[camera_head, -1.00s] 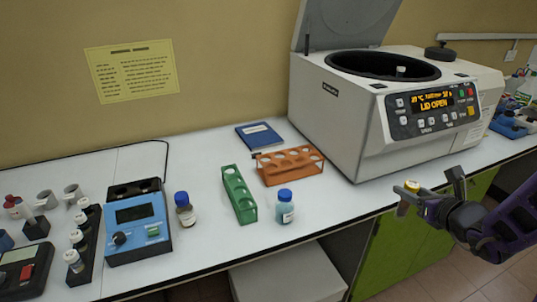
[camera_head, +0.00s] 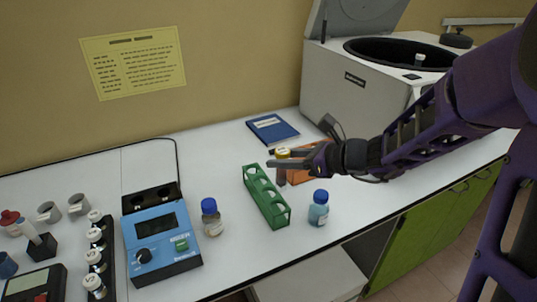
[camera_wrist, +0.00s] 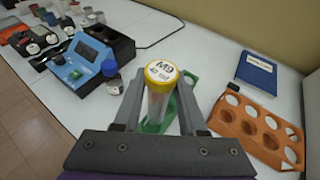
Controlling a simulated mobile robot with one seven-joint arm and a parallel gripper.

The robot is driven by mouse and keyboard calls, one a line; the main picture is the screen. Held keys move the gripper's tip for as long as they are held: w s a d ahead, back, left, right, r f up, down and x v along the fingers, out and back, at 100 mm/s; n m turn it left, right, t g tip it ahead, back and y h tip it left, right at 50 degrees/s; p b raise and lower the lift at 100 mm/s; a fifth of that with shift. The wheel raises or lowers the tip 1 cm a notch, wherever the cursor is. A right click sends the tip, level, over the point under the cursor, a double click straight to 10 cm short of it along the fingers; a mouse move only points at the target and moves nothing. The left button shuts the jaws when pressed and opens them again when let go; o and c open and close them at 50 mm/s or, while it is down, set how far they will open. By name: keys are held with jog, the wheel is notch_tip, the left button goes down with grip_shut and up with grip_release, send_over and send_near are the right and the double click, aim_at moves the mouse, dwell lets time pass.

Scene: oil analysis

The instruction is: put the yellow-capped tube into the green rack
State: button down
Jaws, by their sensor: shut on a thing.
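The yellow-capped tube (camera_wrist: 160,84) is upright between the fingers of my gripper (camera_wrist: 160,115), its cap marked M9 in the wrist view. In the head view my gripper (camera_head: 283,160) is shut on the tube, whose yellow cap (camera_head: 283,153) shows above the fingers. The green rack (camera_head: 267,197) stands on the white bench, with empty round holes in its top. The gripper and tube are above and near the far right side of the green rack in the head view. In the wrist view the green rack (camera_wrist: 188,78) is partly hidden behind the tube and fingers.
An orange rack (camera_wrist: 262,128) stands right of the green rack, partly behind my arm in the head view. Two blue-capped bottles (camera_head: 212,217) (camera_head: 319,208) flank the green rack. A blue device (camera_head: 160,243), a blue book (camera_head: 272,128) and an open centrifuge (camera_head: 375,85) are nearby.

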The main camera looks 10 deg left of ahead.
jog(key=shift+s+a+f, duration=0.1)
jog(key=shift+a, duration=0.3)
notch_tip(320, 180, down, 11)
jog(key=b, duration=0.9)
jog(key=shift+c, duration=1.9)
grip_release()
